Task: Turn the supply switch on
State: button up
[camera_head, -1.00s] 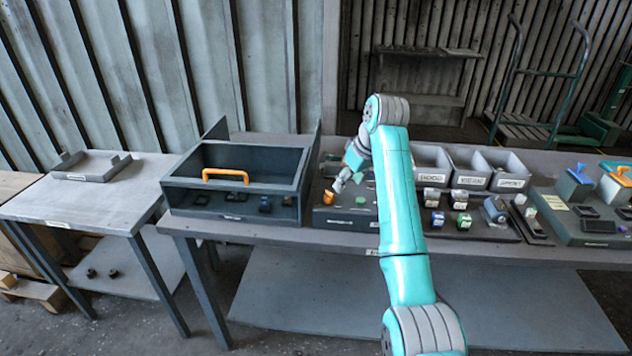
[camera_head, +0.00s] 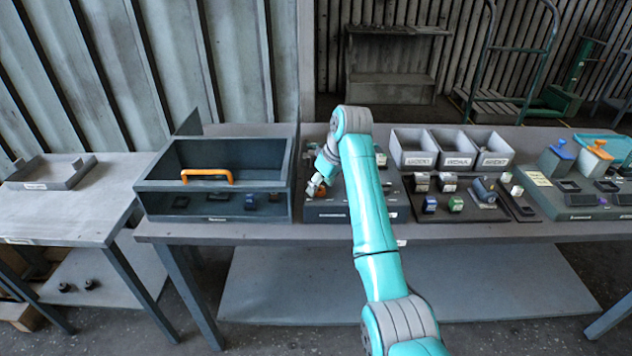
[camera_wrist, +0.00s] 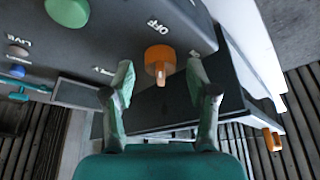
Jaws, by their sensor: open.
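The supply switch is an orange knob (camera_wrist: 160,62) on a dark panel in the wrist view. The word OFF is printed beside it, and its narrow tab points down toward my gripper in the picture. Another label by the right finger is partly covered and unreadable. My gripper (camera_wrist: 160,78) is open and empty, with one finger to the left of the knob and one to the right. I cannot tell whether either finger touches it. In the head view, my gripper (camera_head: 315,187) is at the left part of the dark panel box (camera_head: 340,213), and the knob is hard to make out there.
An open-topped dark box with an orange handle (camera_head: 207,176) stands left of the panel. Grey bins (camera_head: 413,160) and small parts are to the right. In the wrist view, a green button (camera_wrist: 68,10) and a LIVE label lie left of the knob.

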jog(key=shift+a+f, duration=0.1)
jog(key=shift+f, duration=0.05)
grip_shut()
dwell(0.4)
jog(key=m+t+h, duration=0.1)
jog(key=m, duration=0.3)
jog(key=shift+a, duration=0.15)
jog(key=m+h, duration=0.2)
jog(key=m, duration=0.3)
jog(key=m+h, duration=0.2)
jog(key=m, duration=0.2)
jog(key=shift+a+m, duration=0.15)
jog(key=shift+m, duration=0.15)
jog(key=shift+m+g+h, duration=0.5)
jog(key=shift+m+h, duration=0.2)
jog(key=shift+m, duration=1.5)
jog(key=shift+f, duration=0.1)
